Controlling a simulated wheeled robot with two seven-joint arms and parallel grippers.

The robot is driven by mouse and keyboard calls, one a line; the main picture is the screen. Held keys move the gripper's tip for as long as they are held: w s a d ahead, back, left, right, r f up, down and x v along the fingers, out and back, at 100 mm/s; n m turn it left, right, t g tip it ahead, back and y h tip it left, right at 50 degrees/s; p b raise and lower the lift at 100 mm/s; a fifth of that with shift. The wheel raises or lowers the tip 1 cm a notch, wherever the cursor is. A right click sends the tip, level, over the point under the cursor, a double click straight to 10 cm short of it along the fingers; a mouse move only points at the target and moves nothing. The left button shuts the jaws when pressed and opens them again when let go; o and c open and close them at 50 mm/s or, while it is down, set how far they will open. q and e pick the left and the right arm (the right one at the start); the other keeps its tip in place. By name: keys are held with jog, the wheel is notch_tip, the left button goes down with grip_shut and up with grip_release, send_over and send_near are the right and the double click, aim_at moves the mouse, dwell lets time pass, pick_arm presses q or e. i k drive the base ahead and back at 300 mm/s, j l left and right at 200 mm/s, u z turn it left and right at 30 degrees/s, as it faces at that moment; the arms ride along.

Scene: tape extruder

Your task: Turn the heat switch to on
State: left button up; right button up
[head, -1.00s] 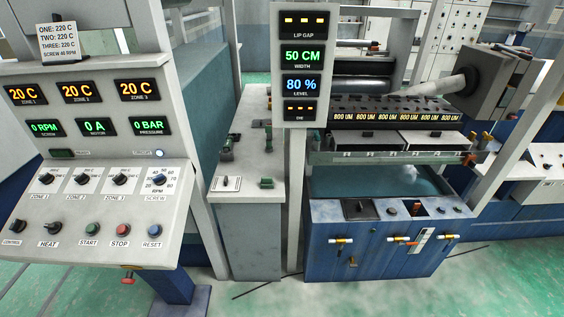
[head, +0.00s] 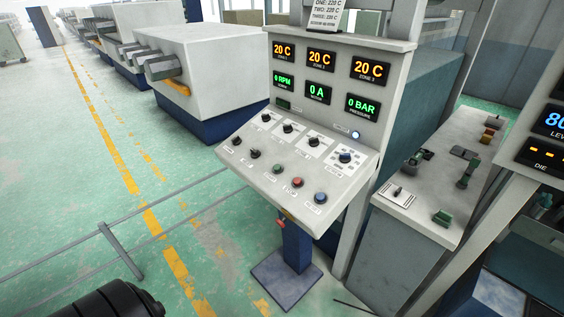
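The heat switch (head: 255,153) is a small black knob in the lower row of the sloped grey control panel (head: 262,185). It sits between the black control knob (head: 236,141) and the green start button (head: 277,168). Its exact pointing direction is too small to tell. The zone displays (head: 321,59) above read 20 C in orange. Neither gripper is in view. A black rounded part at the bottom left edge seems to be part of my arm.
The panel stands on a blue post (head: 296,245) with a base plate. A low grey rail (head: 190,210) runs along the floor to its left. A grey bench (head: 440,180) with small levers stands at the right. Open green floor (head: 60,200) lies on the left.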

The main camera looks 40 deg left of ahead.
aim_at(255, 154)
jog(key=u, duration=1)
